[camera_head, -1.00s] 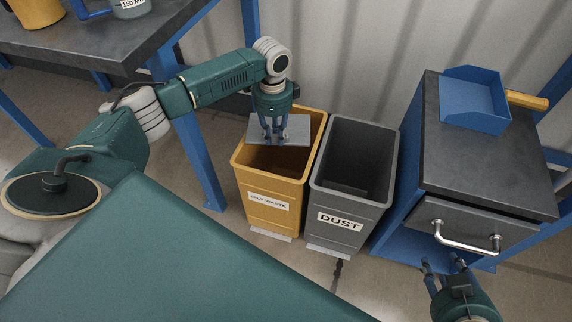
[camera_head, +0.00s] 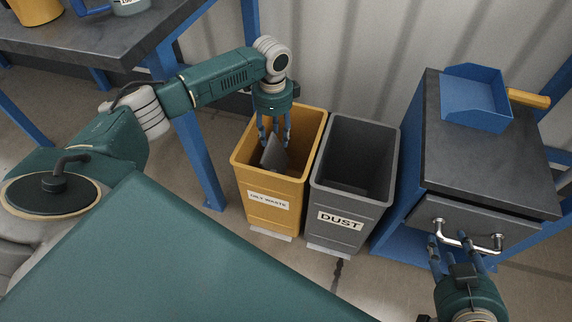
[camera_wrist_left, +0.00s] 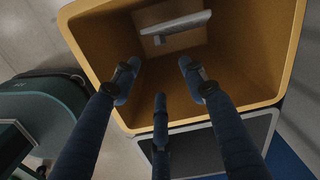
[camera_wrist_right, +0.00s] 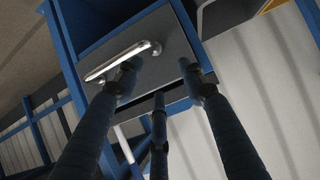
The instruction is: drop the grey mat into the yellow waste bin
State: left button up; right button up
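The grey mat (camera_head: 274,152) is tilted inside the mouth of the yellow waste bin (camera_head: 268,215), below my left gripper. In the left wrist view the mat (camera_wrist_left: 176,24) shows as a thin light strip inside the bin, clear of the fingers. My left gripper (camera_head: 273,138) points down over the bin with its fingers spread and empty; it also shows in the left wrist view (camera_wrist_left: 156,85). My right gripper (camera_head: 452,243) has its fingers spread at the drawer handle (camera_head: 468,246). In the right wrist view the handle (camera_wrist_right: 115,64) lies by one fingertip; contact is unclear.
A grey bin labelled DUST (camera_head: 345,205) stands right beside the yellow bin. A blue cabinet with a dark top (camera_head: 470,165) stands further right, carrying a blue open tray (camera_head: 473,100). A dark workbench (camera_head: 120,45) is at the upper left. A corrugated wall is behind the bins.

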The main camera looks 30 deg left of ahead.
pick_arm(q)
notch_tip(320, 180, up, 12)
dwell(0.6)
dwell(0.5)
